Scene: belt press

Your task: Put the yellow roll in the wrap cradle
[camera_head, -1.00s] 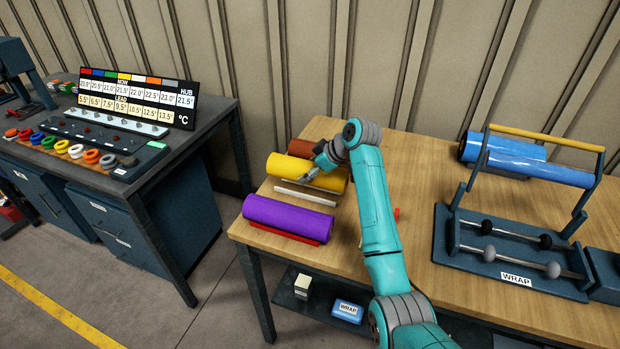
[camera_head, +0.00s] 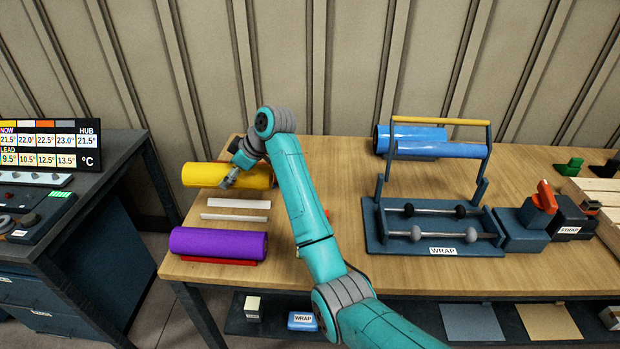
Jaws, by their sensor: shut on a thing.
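The yellow roll (camera_head: 207,175) is at the left end of the bench, above and behind two white strips. My gripper (camera_head: 230,182) is shut on the right part of the roll, and the roll looks raised off the strips. The fingertips are small and partly hidden against it. The wrap cradle (camera_head: 376,240) is a dark blue base labelled WRAP on the right half of the bench. Two rods with dark and grey knobs cross it, and a raised yellow-handled frame stands behind them. No roll lies on its rods.
A purple roll (camera_head: 217,243) lies on a red holder at the front left. Blue film rolls (camera_head: 440,149) sit behind the cradle. A red-levered block (camera_head: 542,197) and a STRAP unit (camera_head: 570,218) stand to its right. Bare bench top (camera_head: 340,180) lies between my arm and the cradle.

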